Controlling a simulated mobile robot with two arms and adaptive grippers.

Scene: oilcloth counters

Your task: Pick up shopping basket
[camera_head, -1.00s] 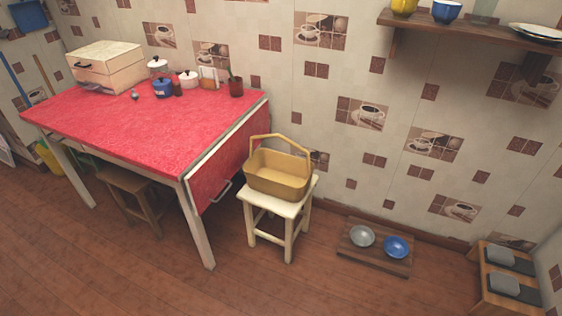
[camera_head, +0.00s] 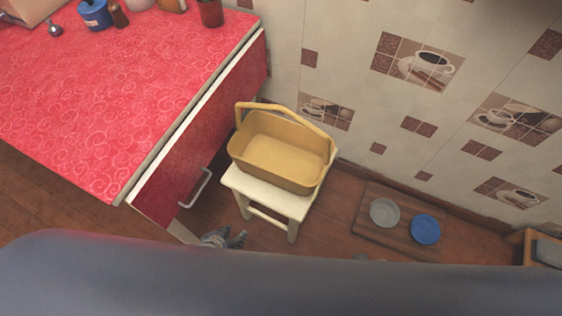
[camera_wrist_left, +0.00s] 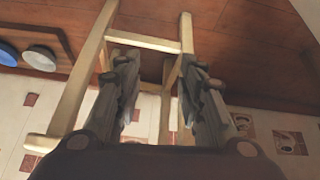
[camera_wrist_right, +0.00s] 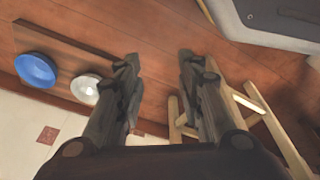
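The yellow shopping basket (camera_head: 282,150) stands upright on a cream stool (camera_head: 272,200), its handle leaning toward the wall side. My left gripper (camera_head: 232,238) is low in front of the stool, apart from the basket and mostly hidden by my own grey body. In the left wrist view my left gripper (camera_wrist_left: 158,75) is open and empty, with the stool's legs (camera_wrist_left: 78,90) beyond it. In the right wrist view my right gripper (camera_wrist_right: 157,65) is open and empty, with stool legs (camera_wrist_right: 265,115) to its right. The basket does not show in either wrist view.
A table with a red oilcloth (camera_head: 90,90) and a drawer handle (camera_head: 197,188) stands left of the stool. The tiled wall (camera_head: 340,60) is close behind. A wooden board (camera_head: 392,243) with a grey bowl (camera_head: 385,212) and a blue bowl (camera_head: 425,229) lies on the floor at right.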

